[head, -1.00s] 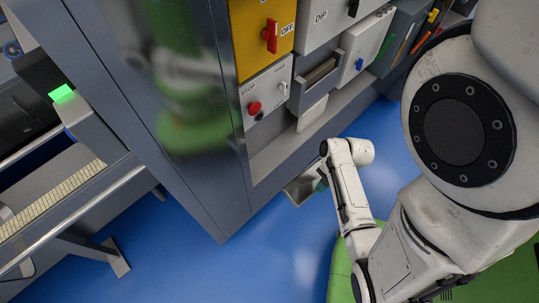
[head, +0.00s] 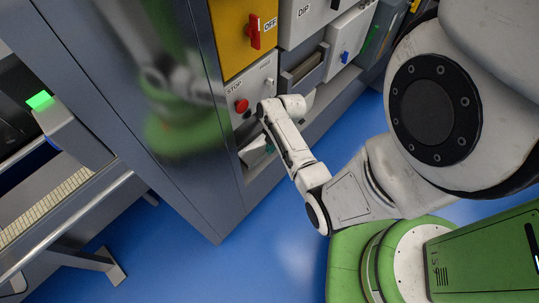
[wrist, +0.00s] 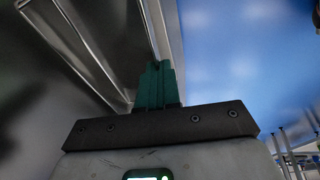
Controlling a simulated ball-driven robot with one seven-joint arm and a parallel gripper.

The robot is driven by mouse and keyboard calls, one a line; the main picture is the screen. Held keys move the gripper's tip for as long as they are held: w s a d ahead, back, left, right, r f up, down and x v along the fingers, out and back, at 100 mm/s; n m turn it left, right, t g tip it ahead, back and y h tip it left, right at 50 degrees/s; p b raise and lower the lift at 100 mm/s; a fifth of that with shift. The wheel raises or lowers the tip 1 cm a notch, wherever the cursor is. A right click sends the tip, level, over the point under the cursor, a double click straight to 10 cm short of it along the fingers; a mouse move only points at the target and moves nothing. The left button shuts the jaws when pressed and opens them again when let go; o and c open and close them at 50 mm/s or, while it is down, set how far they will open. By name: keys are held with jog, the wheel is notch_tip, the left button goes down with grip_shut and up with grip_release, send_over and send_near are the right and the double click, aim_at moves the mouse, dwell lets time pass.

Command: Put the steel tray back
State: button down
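The steel tray (head: 251,158) is a shiny grey metal piece, seen small in front of the lower part of the grey cabinet, below the STOP panel. In the wrist view the tray (wrist: 88,48) fills the upper left, with its long folded edges running at a slant. My gripper (head: 268,148) is at the tray's near side. Its green fingers (wrist: 157,85) look closed together on the tray's edge. My forearm hides part of the tray in the head view. I cannot tell whether the tray touches the cabinet's ledge.
The cabinet (head: 215,190) carries a yellow OFF panel (head: 243,40), a DIP panel (head: 303,18), a STOP panel (head: 250,90) with a red button, and an open grey recess (head: 303,70). A conveyor frame (head: 75,200) stands at left. Blue floor (head: 180,240) is clear between.

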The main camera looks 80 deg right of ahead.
jog(key=f, duration=0.3)
jog(key=f+b, duration=0.1)
jog(key=f, duration=0.2)
jog(key=shift+w+d, duration=0.15)
jog(key=shift+w, duration=0.05)
jog(key=shift+w+f, duration=0.15)
jog(key=shift+f, duration=0.2)
jog(key=c, duration=1.4)
grip_release()
jog(key=shift+o, duration=0.2)
jog(key=shift+f+b, duration=0.3)
jog(key=shift+b, duration=0.1)
jog(key=p+v, duration=0.2)
jog(key=v, duration=0.9)
jog(key=shift+w+r, duration=0.1)
